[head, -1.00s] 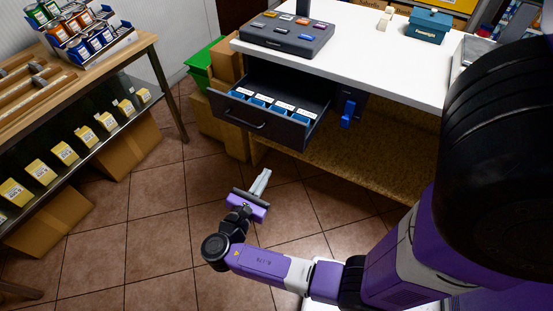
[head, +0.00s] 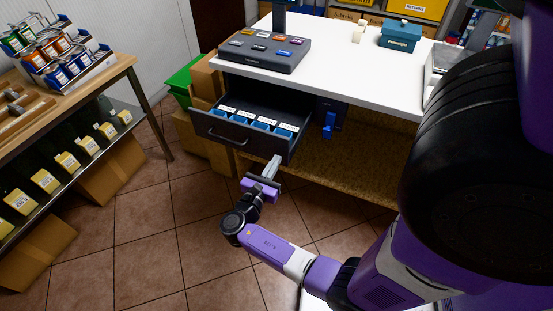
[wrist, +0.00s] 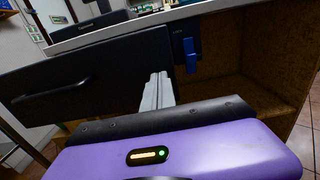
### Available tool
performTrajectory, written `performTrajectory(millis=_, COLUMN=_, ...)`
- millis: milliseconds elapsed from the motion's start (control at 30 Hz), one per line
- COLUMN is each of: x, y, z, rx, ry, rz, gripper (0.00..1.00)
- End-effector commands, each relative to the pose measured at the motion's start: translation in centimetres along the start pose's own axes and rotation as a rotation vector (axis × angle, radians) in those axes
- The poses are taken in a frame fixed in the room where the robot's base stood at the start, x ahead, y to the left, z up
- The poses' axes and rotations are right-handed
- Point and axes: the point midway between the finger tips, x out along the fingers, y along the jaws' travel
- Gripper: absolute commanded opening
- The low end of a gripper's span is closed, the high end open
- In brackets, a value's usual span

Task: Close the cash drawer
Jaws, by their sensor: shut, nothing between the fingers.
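The cash drawer (head: 236,146) is dark and stands pulled out from under the white counter. Several blue compartments with white labels show inside it, and a bar handle (head: 227,138) is on its front. In the wrist view the drawer front (wrist: 100,75) fills the left and middle, with its handle (wrist: 50,92) at the left. My gripper (head: 274,162) is shut and empty, just in front of the drawer's right front corner. In the wrist view its fingers (wrist: 158,82) overlap the right end of the drawer front; I cannot tell whether they touch it.
A blue key-like piece (head: 329,126) hangs under the counter, right of the drawer; it also shows in the wrist view (wrist: 190,56). A dark register keypad (head: 264,50) sits on the white counter (head: 350,80). A display table (head: 95,85) stands left.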

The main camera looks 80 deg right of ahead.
Motion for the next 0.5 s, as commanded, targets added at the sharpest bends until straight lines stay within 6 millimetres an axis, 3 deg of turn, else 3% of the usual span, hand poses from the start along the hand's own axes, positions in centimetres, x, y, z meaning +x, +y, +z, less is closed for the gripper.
performTrajectory(millis=200, x=1.4, y=0.05, z=0.05, rx=0.001, ry=0.0, rz=0.0, gripper=0.0)
performTrajectory(millis=500, x=1.47, y=0.06, z=0.02, rx=0.001, ry=0.0, rz=0.001, gripper=0.0)
